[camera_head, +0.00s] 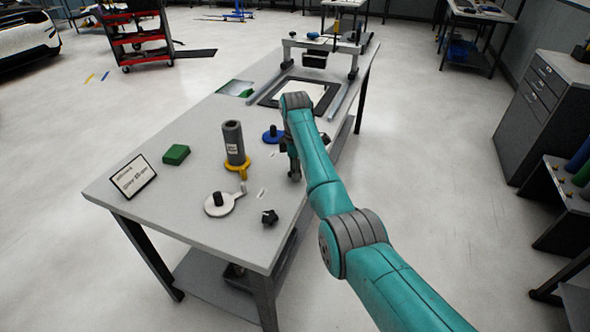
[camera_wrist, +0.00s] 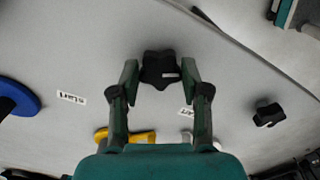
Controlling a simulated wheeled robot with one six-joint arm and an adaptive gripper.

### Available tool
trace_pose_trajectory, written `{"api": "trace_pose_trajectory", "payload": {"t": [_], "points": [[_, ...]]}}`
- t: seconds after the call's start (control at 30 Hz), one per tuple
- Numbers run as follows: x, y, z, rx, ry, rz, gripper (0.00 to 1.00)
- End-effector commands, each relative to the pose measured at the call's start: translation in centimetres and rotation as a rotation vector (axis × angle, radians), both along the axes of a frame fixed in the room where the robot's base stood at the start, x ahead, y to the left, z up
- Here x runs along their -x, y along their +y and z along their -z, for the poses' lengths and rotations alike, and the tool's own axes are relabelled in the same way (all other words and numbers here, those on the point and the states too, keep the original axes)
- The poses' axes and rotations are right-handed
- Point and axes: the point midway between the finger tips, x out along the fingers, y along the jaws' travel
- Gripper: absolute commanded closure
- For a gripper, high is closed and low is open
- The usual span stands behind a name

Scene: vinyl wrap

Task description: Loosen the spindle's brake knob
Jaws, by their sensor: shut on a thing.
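My gripper (camera_wrist: 159,72) is shut on a black star-shaped knob (camera_wrist: 160,66), its fingers on either side of it. In the head view my gripper (camera_head: 294,174) points down over the bench, right of the yellow-based spindle (camera_head: 238,164); the knob there is hard to make out. A second black knob (camera_head: 270,217) stands near the bench's front edge, and it also shows in the wrist view (camera_wrist: 268,114). A grey roll (camera_head: 233,143) stands on the yellow base. A white base (camera_head: 218,205) with a black post and a blue base (camera_head: 272,135) stand nearby.
The grey bench (camera_head: 145,215) holds a green block (camera_head: 176,154) and a sign card (camera_head: 133,177) at left. A gantry frame (camera_head: 315,46) and a black-framed sheet (camera_head: 298,94) stand at the far end. Small printed labels (camera_wrist: 71,97) lie near the knob.

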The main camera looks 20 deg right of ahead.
Motion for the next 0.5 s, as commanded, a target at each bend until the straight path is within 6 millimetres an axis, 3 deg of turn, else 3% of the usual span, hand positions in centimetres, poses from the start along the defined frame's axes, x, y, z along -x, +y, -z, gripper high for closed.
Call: {"api": "trace_pose_trajectory", "payload": {"t": [0.5], "points": [[-0.02,-0.02,0.00,0.000,-0.001,-0.042,0.89]]}}
